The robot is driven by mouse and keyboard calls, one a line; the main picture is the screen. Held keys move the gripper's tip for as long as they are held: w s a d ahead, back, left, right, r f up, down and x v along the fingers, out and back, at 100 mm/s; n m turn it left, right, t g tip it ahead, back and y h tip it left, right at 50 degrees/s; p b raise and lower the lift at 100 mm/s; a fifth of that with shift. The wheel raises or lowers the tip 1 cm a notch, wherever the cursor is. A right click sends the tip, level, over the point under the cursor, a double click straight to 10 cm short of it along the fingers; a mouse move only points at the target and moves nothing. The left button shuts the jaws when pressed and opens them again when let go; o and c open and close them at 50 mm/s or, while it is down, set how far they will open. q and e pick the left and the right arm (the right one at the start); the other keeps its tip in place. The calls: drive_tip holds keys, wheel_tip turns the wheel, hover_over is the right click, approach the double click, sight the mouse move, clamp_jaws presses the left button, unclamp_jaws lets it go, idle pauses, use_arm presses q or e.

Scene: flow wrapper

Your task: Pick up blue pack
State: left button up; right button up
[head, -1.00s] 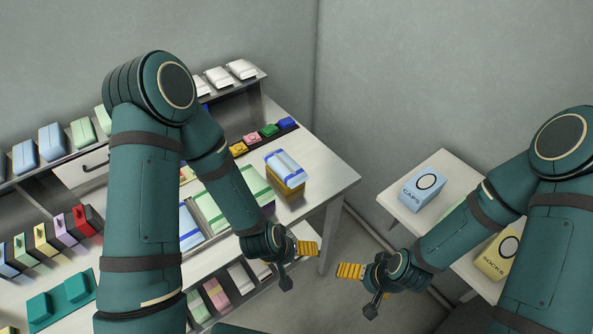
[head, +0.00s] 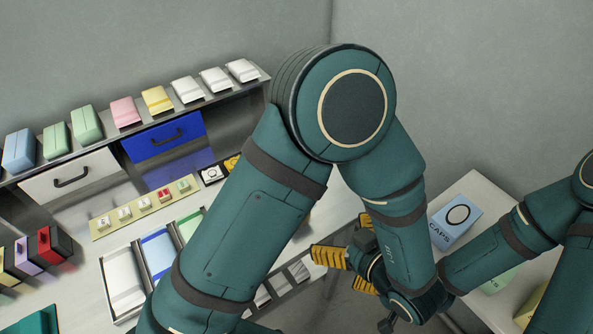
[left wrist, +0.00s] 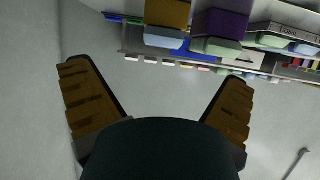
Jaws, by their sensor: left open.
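The blue pack (left wrist: 163,41) shows in the left wrist view as a light-blue shape against a brownish-yellow box (left wrist: 167,12), upside down at the top. In the head view my left arm hides that spot. My left gripper (head: 329,257) is in front of the table's right end in the head view, below the bend of its arm. In the left wrist view its two ridged fingers (left wrist: 160,103) are wide apart with nothing between them, clear of the pack. My right gripper (head: 365,286) is close beside it, partly hidden; its jaw opening cannot be made out.
A purple box (left wrist: 219,23) with a pale green pack (left wrist: 216,46) stands close beside the pack. A shelf (head: 105,145) of several packs runs along the back, with a blue drawer (head: 163,137) below. A blue CAPS box (head: 455,220) stands on a side table at right.

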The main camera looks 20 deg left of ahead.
use_arm(q)
drive_tip(key=b+x, duration=0.1)
drive_tip(key=x, duration=0.7)
drive_tip(key=shift+a+r+b, duration=0.15)
drive_tip(key=shift+b, duration=0.25)
drive_tip(key=a, duration=0.1)
drive_tip(key=w+a+b, duration=0.1)
drive_tip(key=w+a+f, duration=0.1)
drive_tip(key=a, duration=0.1)
drive_tip(key=shift+w, duration=0.15)
drive_tip(key=shift+w+a, duration=0.3)
drive_tip(key=c, duration=1.2)
